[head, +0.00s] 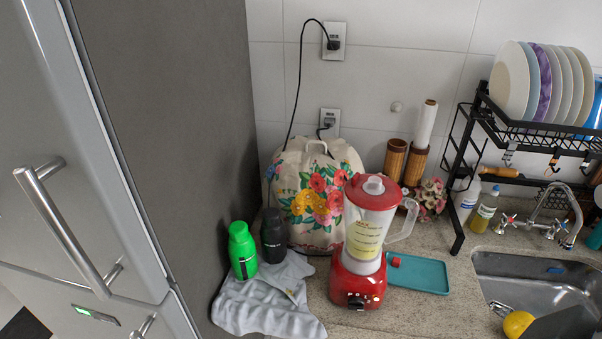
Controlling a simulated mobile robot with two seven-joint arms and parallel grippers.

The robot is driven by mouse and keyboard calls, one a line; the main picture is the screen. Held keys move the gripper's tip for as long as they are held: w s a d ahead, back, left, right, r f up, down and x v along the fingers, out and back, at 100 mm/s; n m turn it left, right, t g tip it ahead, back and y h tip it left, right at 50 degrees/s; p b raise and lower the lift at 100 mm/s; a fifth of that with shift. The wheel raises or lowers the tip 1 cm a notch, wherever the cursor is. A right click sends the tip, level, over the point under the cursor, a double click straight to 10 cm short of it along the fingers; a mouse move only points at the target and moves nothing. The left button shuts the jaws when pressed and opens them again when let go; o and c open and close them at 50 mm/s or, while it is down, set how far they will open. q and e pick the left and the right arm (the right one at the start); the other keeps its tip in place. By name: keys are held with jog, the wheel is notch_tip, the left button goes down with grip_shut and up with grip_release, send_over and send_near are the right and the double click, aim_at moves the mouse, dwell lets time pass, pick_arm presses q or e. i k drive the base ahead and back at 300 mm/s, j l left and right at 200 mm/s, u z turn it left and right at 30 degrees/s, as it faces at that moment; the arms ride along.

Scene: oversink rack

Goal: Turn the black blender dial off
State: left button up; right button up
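The red blender (358,275) stands upright on the stone counter, with a clear jug (368,228) and a red lid on top. The black dial (356,301) is on the front of its red base, low in the head view. The dial is small here, and I cannot tell which way it is turned. Neither of my grippers shows in the head view.
A grey cloth (262,308) with a green bottle (242,250) and a dark bottle (273,236) is left of the blender. A teal tray (425,276) lies to its right. The fridge (75,150) bounds the left; the sink (530,285) is right.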

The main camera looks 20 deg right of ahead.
aim_at(355, 303)
jog(key=z, duration=1)
